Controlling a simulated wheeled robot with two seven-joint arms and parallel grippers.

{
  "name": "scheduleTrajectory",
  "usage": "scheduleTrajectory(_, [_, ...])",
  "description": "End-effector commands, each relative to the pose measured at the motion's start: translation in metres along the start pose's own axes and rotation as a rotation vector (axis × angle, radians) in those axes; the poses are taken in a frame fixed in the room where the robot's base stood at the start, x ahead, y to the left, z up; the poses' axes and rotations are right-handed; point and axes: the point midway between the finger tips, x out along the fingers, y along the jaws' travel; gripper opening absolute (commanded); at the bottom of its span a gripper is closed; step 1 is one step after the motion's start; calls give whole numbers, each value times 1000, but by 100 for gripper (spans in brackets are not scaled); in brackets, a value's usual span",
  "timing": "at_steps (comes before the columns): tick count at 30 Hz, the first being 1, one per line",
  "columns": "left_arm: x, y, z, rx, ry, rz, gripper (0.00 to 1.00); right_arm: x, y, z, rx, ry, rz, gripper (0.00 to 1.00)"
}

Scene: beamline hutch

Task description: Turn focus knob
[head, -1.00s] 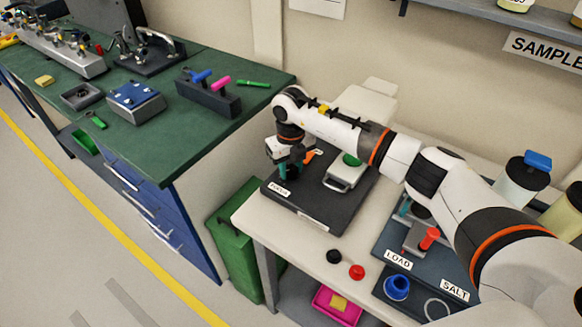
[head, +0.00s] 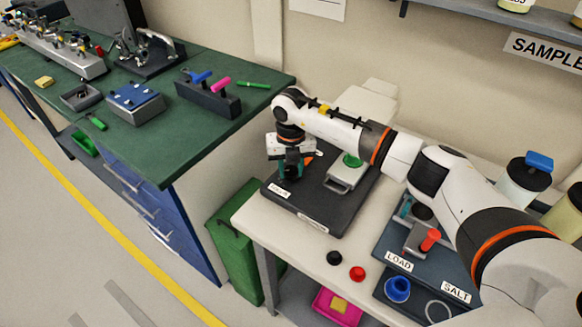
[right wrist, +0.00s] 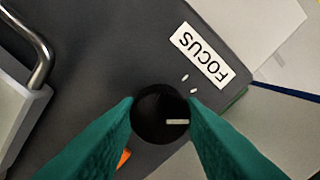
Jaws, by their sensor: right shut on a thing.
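The focus knob (right wrist: 160,112) is a round black knob with a pale pointer line, seen from above in the right wrist view. It stands on a dark base beside a white FOCUS label (right wrist: 205,55). My right gripper (right wrist: 160,108) is shut on the knob, with one green finger against each side. In the head view the right gripper (head: 291,172) points down at the front left of the dark base (head: 335,205), and its fingers largely hide the knob. In the right wrist view the pointer line lies about level, toward the right. My left gripper is not in view.
A metal-handled grey part (right wrist: 22,95) stands beside the knob. Right of the base are the LOAD and SALT plate (head: 385,245) and a red knob (head: 430,239). Black and red caps (head: 357,273) lie on the white table. A green bench (head: 200,140) stands left.

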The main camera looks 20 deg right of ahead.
Motion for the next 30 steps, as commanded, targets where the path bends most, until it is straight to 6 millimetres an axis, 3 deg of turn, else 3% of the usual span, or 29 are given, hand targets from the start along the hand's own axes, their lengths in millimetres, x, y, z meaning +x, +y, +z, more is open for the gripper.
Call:
scheduleTrajectory(5, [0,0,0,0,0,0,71,-1,0,-1,0,4,0,12])
scheduleTrajectory(6, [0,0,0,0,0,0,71,-1,0,-1,0,4,0,41])
scheduleTrajectory(9, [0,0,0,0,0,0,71,-1,0,-1,-1,3,0,56])
scheduleTrajectory(20, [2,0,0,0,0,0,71,-5,0,-1,-1,3,-1,56])
scheduleTrajectory(23, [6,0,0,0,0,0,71,-17,0,-1,-2,4,-2,56])
scheduleTrajectory(30, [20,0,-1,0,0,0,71,-67,0,-2,-2,7,-2,56])
